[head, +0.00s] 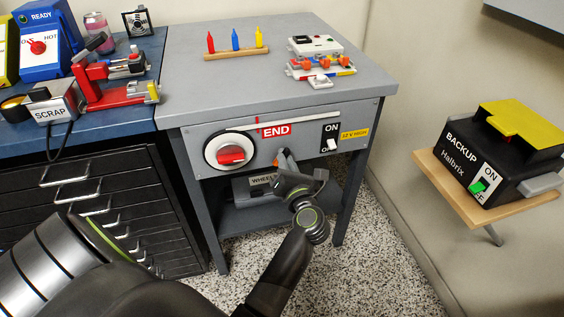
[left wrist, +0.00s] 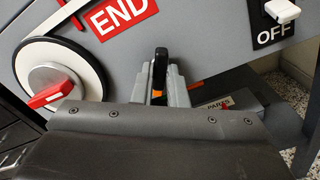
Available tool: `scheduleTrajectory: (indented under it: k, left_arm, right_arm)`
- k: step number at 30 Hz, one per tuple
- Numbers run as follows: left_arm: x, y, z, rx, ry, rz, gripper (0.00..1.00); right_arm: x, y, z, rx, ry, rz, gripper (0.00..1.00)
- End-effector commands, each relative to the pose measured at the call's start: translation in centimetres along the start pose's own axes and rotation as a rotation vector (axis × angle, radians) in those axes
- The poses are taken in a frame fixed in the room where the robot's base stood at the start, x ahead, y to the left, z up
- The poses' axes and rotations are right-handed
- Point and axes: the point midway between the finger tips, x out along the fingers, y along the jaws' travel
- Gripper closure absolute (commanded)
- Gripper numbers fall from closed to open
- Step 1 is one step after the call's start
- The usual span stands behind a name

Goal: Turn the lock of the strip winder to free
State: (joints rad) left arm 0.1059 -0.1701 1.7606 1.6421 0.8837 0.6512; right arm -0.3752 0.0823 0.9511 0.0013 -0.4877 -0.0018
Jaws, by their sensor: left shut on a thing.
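The strip winder's white disc with a red knob (head: 230,154) is on the front panel of the grey table. It also shows at the left in the left wrist view (left wrist: 50,92). A white strip runs from it past the red END label (head: 276,130). My left gripper (head: 286,162) is at the panel's lower edge, below the END label. It is shut on a small dark upright lever (left wrist: 161,62), which looks like the lock. Some orange shows beside the lever. The gripper largely hides the lever in the head view, so its exact setting cannot be told. My right gripper is not in view.
An ON/OFF switch (head: 331,144) is right of the END label. A shelf (head: 240,218) with a grey box labelled WHEEL (head: 240,187) is under the panel. A black backup box (head: 490,165) stands on a wooden shelf at right. Black drawers (head: 90,215) are at left.

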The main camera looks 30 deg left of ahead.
Motion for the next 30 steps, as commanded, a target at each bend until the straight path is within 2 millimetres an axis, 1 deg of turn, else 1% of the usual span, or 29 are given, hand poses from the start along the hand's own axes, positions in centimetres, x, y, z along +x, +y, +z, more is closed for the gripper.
scheduleTrajectory:
  k: [1,6,10,20,23,30]
  left_arm:
    - [0.0,-0.2,-0.3,-0.031,0.001,0.000,1.00]
    - [0.0,-0.1,-0.2,-0.131,0.001,0.001,1.00]
    - [0.0,-0.1,-0.1,-0.168,0.002,0.000,1.00]
    - [0.0,0.0,-0.1,-0.176,0.002,0.000,1.00]
    - [0.0,-0.1,-0.2,-0.211,0.001,0.000,1.00]
    - [0.0,-0.1,-0.3,-0.357,-0.001,0.000,1.00]
  right_arm:
    - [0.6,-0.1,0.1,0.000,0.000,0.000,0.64]
    - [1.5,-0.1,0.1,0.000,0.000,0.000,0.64]
    - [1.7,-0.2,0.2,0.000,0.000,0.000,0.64]
    - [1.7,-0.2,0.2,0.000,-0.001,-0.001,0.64]
    - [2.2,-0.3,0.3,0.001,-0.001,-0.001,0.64]
    - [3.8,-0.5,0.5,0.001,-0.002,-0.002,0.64]
